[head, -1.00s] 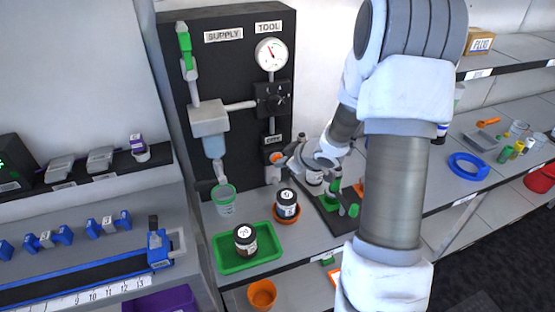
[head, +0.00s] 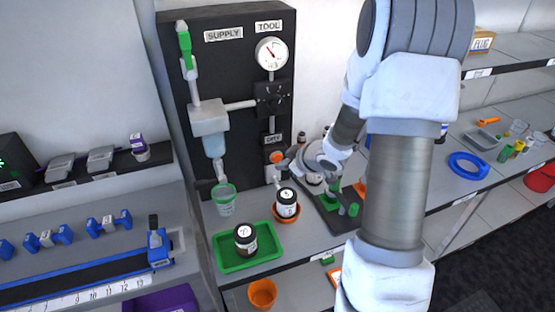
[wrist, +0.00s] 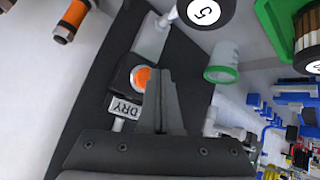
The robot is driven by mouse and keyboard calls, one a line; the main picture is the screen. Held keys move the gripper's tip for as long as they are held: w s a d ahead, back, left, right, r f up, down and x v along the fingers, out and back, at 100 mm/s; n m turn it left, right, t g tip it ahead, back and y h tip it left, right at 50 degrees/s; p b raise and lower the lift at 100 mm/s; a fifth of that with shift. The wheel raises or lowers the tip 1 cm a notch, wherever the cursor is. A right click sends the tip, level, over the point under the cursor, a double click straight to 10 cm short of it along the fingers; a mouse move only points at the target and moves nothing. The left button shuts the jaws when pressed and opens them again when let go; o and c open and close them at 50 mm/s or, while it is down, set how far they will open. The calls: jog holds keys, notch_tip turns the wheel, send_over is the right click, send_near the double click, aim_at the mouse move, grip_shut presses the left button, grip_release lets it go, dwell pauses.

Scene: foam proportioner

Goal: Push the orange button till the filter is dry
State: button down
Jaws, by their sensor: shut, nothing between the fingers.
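The orange button (head: 277,157) sits on a dark box low on the black panel, under the DRY label (head: 272,139). In the wrist view the orange button (wrist: 141,77) is round, in a pale ring, beside its DRY label (wrist: 125,106). My gripper (head: 283,168) is shut and empty, just below and right of the button. In the wrist view my gripper's fingertips (wrist: 160,74) are right beside the button; whether they touch it I cannot tell. A pale blue translucent cup (head: 214,146) hangs under the grey block, probably the filter; its wetness cannot be made out.
A green-rimmed cup (head: 224,198) stands below the spout. A gauge (head: 271,53) tops the panel. Small bottles crowd the shelf behind my wrist.

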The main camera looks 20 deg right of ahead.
jog(key=shift+s, duration=2.5)
jog(key=s+d+r+m+h, duration=0.25)
jog(key=r+m, duration=0.25)
jog(key=r, duration=0.4)
jog(key=s+d+r+m+h, duration=0.2)
jog(key=s+r+m+h, duration=0.15)
jog(key=r, duration=0.55)
jog(key=s+a+r+n+g+y, duration=0.1)
jog(key=s+a+r+g+y, duration=0.1)
jog(key=s+a, duration=1.2)
jog(key=shift+s+a+g+y, duration=0.25)
jog(key=shift+s+g+y, duration=0.35)
jog(key=shift+s, duration=0.55)
jog(key=shift+r, duration=0.15)
